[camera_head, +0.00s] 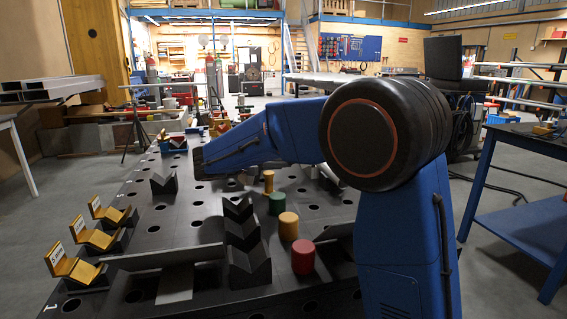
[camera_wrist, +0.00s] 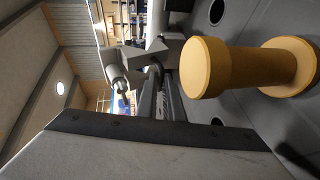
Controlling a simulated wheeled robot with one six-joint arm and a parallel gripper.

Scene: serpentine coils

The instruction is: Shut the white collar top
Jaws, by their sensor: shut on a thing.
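In the wrist view my gripper (camera_wrist: 160,88) shows as dark narrow fingers, close together and seen end-on. Their tips meet a pale grey-white part (camera_wrist: 140,60), which looks like the white collar top; its exact outline and how far it is shut cannot be made out. A rounded grey piece (camera_wrist: 115,68) sticks out beside it. In the head view my blue arm hides the gripper and most of the collar; only a pale curved edge (camera_head: 330,175) shows under the arm.
A yellow knobbed post (camera_wrist: 205,68) stands close to the fingers. In the head view red (camera_head: 303,257), yellow (camera_head: 288,226) and green (camera_head: 277,203) cylinders stand beside black V-blocks (camera_head: 248,262). Gold V-shaped pieces (camera_head: 73,262) line the perforated table's left edge.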

